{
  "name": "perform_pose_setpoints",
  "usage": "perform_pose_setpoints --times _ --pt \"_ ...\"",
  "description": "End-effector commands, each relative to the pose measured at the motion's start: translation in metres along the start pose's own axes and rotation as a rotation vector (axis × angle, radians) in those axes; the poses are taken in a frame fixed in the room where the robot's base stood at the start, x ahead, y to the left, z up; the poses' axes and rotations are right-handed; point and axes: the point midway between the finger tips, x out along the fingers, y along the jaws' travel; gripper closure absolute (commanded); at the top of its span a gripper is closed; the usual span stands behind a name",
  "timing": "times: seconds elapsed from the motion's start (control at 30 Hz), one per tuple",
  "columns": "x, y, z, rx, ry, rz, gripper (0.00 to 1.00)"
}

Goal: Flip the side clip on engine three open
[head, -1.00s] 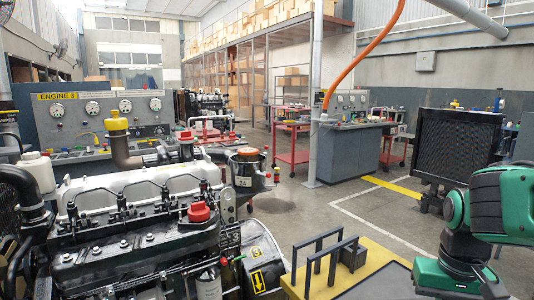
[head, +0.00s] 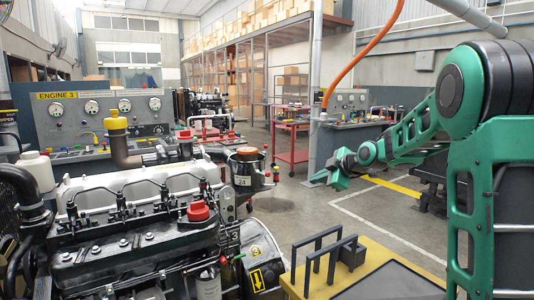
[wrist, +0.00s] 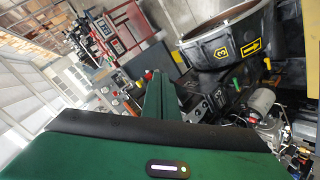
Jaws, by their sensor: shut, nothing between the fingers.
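Engine three (head: 120,235), black with a silver top cover and red caps, fills the lower left of the head view. The yellow "ENGINE 3" sign (head: 57,96) is on the gauge panel behind it. A round canister (head: 245,168) with a brown top stands at its right side. The side clip is too small to make out for sure. My gripper (head: 325,177) is shut and empty in mid-air, right of the canister and apart from it. The wrist view shows the green gripper (wrist: 160,97) near the middle, with a dark round housing (wrist: 225,45) bearing yellow labels beyond it.
A yellow-edged stand (head: 300,285) with black upright frames (head: 325,258) is at the lower middle, right of the engine. A red cart (head: 292,140) and another grey gauge console (head: 350,135) stand farther back. Open floor (head: 310,208) lies between the engine and my arm.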

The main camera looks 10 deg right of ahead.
Motion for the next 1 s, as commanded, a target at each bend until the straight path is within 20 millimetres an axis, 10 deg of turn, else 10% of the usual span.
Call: perform_pose_setpoints --times 0.3,1.0 --pt "0.089 0.069 -0.074 -0.481 0.342 0.290 1.00" --pt "0.107 0.087 -0.100 -0.635 0.444 0.454 1.00"
